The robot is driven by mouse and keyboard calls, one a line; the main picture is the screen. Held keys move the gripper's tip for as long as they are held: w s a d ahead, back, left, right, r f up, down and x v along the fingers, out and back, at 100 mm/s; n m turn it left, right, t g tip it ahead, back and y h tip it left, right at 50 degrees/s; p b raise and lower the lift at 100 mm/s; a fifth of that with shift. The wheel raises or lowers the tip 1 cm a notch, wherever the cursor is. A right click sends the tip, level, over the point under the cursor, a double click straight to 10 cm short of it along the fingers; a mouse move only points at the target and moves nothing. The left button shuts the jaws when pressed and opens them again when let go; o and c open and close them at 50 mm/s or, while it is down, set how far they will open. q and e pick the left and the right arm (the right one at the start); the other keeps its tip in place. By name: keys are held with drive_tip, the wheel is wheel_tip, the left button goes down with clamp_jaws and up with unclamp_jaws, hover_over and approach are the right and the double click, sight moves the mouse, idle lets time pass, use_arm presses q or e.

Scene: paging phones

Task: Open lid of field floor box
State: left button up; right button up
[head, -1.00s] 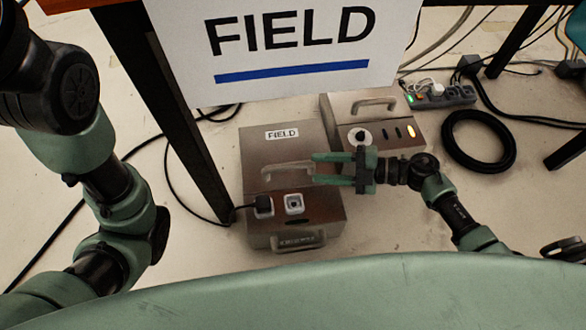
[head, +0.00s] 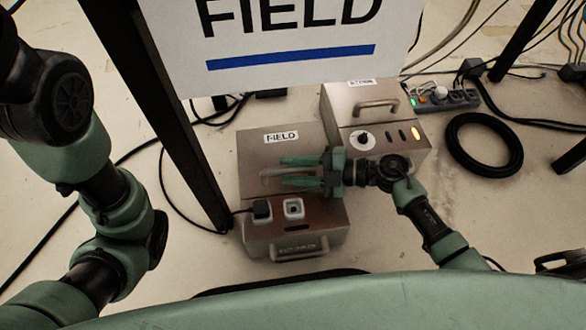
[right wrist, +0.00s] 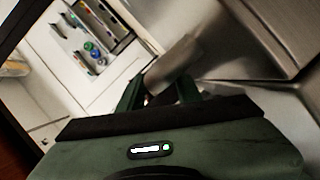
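The field floor box (head: 250,155) is a brown-grey metal box on the floor with a small FIELD label on its lid. The lid looks shut. Its lid handle (head: 267,176) is partly hidden by my right gripper. My right gripper (head: 283,171) comes in from the right over the lid, with its two green fingers apart, one above and one below the handle. In the right wrist view, a metal bar (right wrist: 173,66) shows by the fingertips; I cannot tell whether they touch it. My left arm shows at the left, but its gripper is out of view.
A black plug (head: 262,210) and a white socket (head: 293,208) are on the box's front part. A second metal box (head: 345,100) stands close on the right. A FIELD sign (head: 285,65) hangs above. A table leg (head: 180,145), cables and a black coil (head: 457,145) lie around.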

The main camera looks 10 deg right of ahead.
clamp_jaws()
drive_tip(key=shift+f, duration=0.1)
idle(1.1)
